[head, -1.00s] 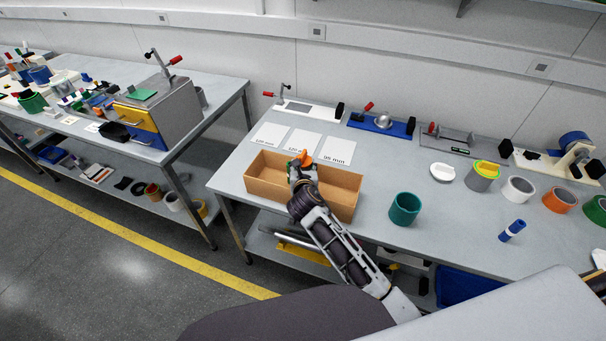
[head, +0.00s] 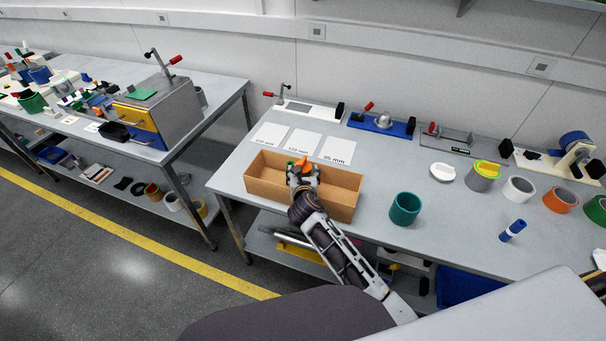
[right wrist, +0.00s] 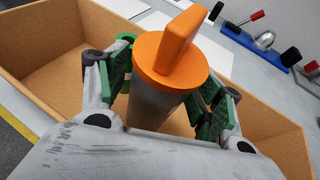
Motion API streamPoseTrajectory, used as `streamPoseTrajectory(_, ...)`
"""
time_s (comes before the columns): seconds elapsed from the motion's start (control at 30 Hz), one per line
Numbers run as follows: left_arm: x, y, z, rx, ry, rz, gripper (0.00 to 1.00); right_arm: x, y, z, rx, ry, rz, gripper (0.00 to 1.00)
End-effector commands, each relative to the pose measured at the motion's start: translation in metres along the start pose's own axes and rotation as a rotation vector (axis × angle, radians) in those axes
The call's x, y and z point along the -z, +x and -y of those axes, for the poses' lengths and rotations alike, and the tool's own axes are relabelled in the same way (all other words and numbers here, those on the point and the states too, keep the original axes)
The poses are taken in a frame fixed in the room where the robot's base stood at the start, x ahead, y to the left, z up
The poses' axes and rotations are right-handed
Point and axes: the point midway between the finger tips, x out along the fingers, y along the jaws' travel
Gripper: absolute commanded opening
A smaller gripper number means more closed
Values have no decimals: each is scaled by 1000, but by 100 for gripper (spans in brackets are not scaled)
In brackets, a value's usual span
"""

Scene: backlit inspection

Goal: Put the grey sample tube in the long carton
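The grey sample tube (right wrist: 152,108) has an orange lid with a raised grip. It stands inside the long carton (head: 264,191), an open brown box, near its middle. Only its orange top (head: 301,162) shows clearly in the head view; its base is hidden. My right gripper (head: 303,174) reaches down into the carton around the tube. In the right wrist view its green-padded fingers (right wrist: 163,95) are spread on either side of the tube, with gaps showing between pads and tube. My left gripper is not in view.
White labelled cards (head: 337,150) lie behind the carton. Tape rolls (head: 518,189) and fixtures (head: 381,124) line the back and right. Bare table lies between cup and cylinder.

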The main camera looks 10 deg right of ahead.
Motion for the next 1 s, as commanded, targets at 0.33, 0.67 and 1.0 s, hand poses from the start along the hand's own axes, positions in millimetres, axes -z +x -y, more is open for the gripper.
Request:
streamPoseTrajectory(0.33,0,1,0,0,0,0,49,-2,-1,0,0,1,1,67)
streamPoseTrajectory(0.67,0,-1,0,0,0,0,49,-2,-24,0,-1,0,1,67)
streamPoseTrajectory(1.0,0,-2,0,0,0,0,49,-2,-63,0,0,-1,0,67)
